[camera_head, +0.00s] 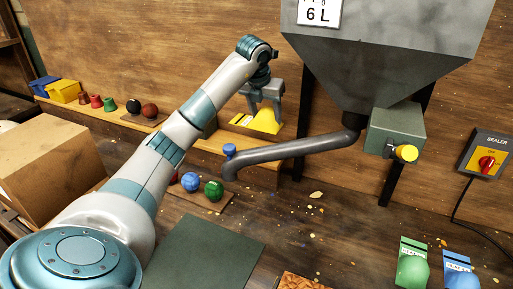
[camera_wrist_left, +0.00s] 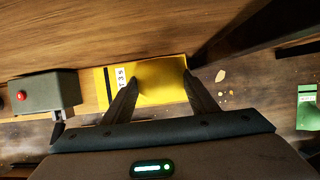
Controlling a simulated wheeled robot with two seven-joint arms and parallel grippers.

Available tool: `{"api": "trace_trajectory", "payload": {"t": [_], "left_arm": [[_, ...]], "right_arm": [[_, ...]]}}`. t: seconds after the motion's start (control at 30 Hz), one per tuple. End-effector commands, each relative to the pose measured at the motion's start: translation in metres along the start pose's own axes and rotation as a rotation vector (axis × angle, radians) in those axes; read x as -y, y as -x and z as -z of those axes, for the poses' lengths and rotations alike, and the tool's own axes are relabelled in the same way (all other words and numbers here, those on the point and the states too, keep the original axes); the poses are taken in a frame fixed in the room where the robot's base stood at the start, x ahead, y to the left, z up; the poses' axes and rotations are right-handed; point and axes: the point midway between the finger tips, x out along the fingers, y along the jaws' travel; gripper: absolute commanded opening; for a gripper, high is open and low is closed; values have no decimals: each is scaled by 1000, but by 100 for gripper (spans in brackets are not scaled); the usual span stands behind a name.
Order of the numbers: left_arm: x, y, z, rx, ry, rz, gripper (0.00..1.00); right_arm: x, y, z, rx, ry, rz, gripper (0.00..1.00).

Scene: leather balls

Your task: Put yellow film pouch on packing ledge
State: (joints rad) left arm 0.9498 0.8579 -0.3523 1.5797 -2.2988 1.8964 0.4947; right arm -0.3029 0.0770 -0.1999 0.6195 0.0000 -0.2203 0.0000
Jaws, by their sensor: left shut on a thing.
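The yellow film pouch (camera_head: 265,124) is at the right end of the packing ledge (camera_head: 205,143), against the wooden wall in the head view. My left gripper (camera_head: 266,112) comes down on the pouch from above and is shut on it. In the left wrist view the pouch (camera_wrist_left: 152,96) lies between the two fingers of my left gripper (camera_wrist_left: 160,77), with a white printed label on its left part. I cannot tell whether the pouch's underside touches the ledge. My right gripper is not in view.
Blue (camera_head: 43,86) and yellow (camera_head: 64,91) bins, spools and two balls stand along the ledge's left. A hopper (camera_head: 385,60) with a grey spout (camera_head: 290,149) hangs right of the gripper. Blue (camera_head: 190,181) and green (camera_head: 213,190) balls sit below.

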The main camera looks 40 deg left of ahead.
Motion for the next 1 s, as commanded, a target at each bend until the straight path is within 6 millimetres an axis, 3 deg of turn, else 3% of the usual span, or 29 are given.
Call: {"api": "trace_trajectory", "payload": {"t": [0.17, 0.53, 1.0], "left_arm": [[0, -9, 4, -1, 0, 1, 23], [0, -49, 21, -1, 0, 1, 23], [0, -57, 24, 0, 0, 0, 23]], "right_arm": [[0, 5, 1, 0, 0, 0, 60], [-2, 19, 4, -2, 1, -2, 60], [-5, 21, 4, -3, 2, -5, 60]]}}
